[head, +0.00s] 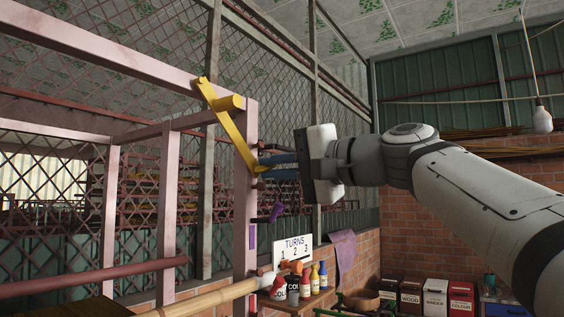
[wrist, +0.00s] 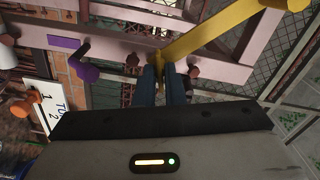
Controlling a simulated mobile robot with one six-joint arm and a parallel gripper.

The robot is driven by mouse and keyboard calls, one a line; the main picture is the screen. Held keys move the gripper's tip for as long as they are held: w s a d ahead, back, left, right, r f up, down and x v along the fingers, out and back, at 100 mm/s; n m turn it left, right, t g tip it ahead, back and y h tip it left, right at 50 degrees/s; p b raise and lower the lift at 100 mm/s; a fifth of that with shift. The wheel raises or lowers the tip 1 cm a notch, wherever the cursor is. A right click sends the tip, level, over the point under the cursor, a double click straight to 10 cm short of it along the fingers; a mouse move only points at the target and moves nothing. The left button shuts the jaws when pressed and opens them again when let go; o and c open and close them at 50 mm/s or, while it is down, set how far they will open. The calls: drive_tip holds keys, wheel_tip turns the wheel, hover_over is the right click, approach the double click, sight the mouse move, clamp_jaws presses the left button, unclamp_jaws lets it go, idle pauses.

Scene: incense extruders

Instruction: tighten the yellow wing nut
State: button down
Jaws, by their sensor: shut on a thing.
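A long yellow bar (head: 238,135) with a round peg at its upper end lies slanted across the pink post. Its lower end meets my gripper (head: 264,162) at the post. In the wrist view the same bar (wrist: 210,32) runs from the fingertips to the upper right. My gripper (wrist: 160,66) has its blue fingers close together, shut around a small yellow piece (wrist: 157,58) at the bar's lower end, which I take to be the yellow wing nut. The fingers hide most of it, so its wings and its seating cannot be seen.
Purple parts (head: 277,212) stick out below my gripper, also seen in the wrist view (wrist: 82,68). A white TURNS sign (head: 293,250), small bottles (head: 314,279) and labelled boxes (head: 435,297) are lower down. The pink post (head: 245,200) stands close to the fingers.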

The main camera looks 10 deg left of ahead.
drive_tip(key=shift+m+p, duration=0.3)
drive_tip(key=shift+m, duration=0.9)
drive_tip(key=c, duration=1.5)
unclamp_jaws()
drive_tip(key=b+v, duration=0.2)
drive_tip(key=v, duration=0.5)
drive_tip(key=shift+s+d+b, duration=0.15)
drive_tip(key=shift+d+b, duration=0.15)
drive_tip(key=shift+d, duration=0.1)
drive_tip(key=shift+f, duration=0.15)
